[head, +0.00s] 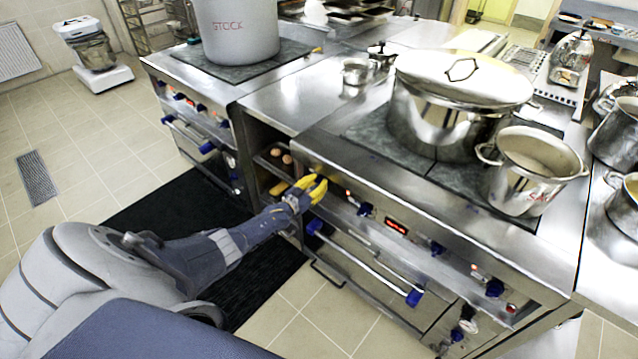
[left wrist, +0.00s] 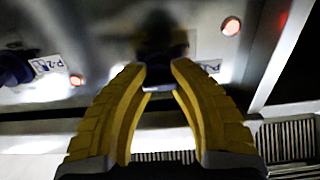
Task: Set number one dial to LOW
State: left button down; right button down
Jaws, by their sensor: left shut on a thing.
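My left gripper (head: 314,187) has yellow fingers and is at the left end of the right-hand stove's front panel (head: 405,223). In the left wrist view, its fingers (left wrist: 158,72) close around a dark dial (left wrist: 160,38) on the panel. This dial is dim and blurred, its marks cannot be read, and the gripper hides it in the head view. The neighbouring blue dial (head: 365,209) stands free, and it also shows in the left wrist view (left wrist: 14,66) beside a label reading P-2 (left wrist: 48,65). My right gripper is not in view.
An oven handle bar (head: 365,262) runs below the panel. A large lidded pot (head: 445,115) and a smaller pot (head: 528,178) stand on this stove. An open shelf gap with eggs (head: 281,157) is left of the gripper.

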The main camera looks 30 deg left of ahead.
pick_arm(q)
jog(key=shift+m, duration=2)
jog(key=c, duration=1)
grip_release()
jog(key=shift+o, duration=0.2)
jog(key=s+a, duration=0.1)
jog(key=s, duration=1)
jog(key=shift+s+a, duration=0.15)
jog(key=shift+s, duration=0.25)
jog(key=shift+f, duration=0.1)
